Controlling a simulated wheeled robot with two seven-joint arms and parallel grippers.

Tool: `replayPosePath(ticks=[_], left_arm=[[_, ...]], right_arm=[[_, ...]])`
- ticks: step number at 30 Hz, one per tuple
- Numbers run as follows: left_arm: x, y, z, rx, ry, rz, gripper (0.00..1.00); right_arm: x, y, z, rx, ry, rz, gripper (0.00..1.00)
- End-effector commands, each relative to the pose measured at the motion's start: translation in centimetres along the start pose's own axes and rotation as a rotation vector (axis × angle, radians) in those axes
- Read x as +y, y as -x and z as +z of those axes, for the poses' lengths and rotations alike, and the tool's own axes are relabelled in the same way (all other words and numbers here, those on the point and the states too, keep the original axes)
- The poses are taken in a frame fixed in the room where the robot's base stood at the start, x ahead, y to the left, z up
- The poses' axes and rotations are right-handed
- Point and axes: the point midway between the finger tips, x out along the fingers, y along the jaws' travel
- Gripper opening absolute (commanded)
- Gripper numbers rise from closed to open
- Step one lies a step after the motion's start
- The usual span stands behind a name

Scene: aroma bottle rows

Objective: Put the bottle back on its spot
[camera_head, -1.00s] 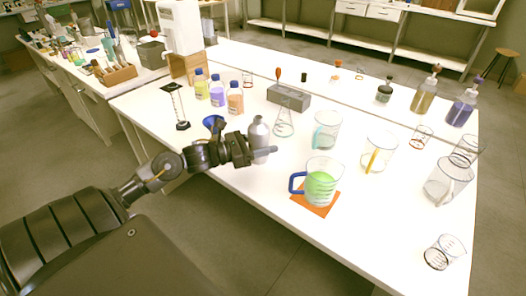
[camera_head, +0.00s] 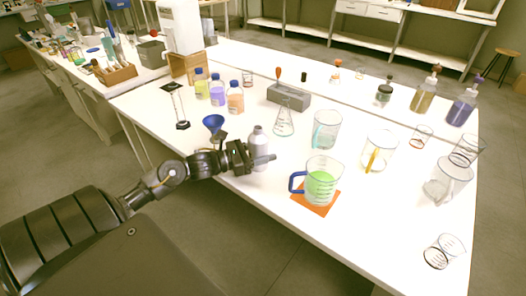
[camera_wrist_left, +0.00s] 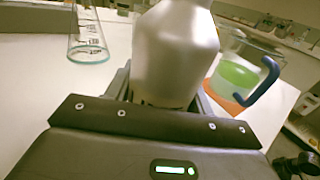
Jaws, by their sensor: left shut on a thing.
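A grey metal bottle (camera_head: 258,146) stands upright between the fingers of my left gripper (camera_head: 254,158), near the front edge of the white table. In the left wrist view the bottle (camera_wrist_left: 176,50) fills the middle, with the gripper's fingers on both sides of its lower part. My left gripper is shut on it. The fingers hide part of the bottle, and I cannot tell whether its base touches the table. Three capped bottles, yellow (camera_head: 201,84), purple (camera_head: 217,90) and orange (camera_head: 235,97), stand in a row behind and to the left. My right gripper is not in view.
A blue-handled beaker of green liquid (camera_head: 320,184) stands on an orange mat (camera_head: 326,208) to the right. A conical flask (camera_head: 283,120) and a grey block (camera_head: 288,95) are behind the gripper. A blue funnel (camera_head: 213,123) stands close left.

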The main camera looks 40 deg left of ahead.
Motion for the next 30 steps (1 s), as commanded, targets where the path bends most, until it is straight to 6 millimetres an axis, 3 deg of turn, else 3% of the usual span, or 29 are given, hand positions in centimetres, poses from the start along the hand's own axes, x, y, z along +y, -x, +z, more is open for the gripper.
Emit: replayPosePath(ticks=[1, 2, 6, 17, 20, 30], left_arm=[[0.0, 0.0, 0.0, -0.001, -0.001, 0.0, 0.16], [0.0, 0.0, -0.1, 0.0, 0.0, 0.0, 0.56], [0.0, 0.0, 0.0, 0.0, 0.0, 0.0, 0.74], [0.0, 0.0, 0.1, 0.0, 0.0, 0.0, 0.75], [0.0, 0.1, 0.3, 0.001, 0.0, 0.001, 0.75], [0.0, 6.8, -0.1, 0.006, 0.001, 0.001, 0.75]], right_arm=[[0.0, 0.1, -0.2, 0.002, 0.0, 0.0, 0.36], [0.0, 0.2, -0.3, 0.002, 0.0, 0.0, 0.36], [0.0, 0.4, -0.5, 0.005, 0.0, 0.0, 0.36], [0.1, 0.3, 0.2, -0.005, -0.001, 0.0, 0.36], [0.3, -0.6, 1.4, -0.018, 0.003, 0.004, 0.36], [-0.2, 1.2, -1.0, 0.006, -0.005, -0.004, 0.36]])
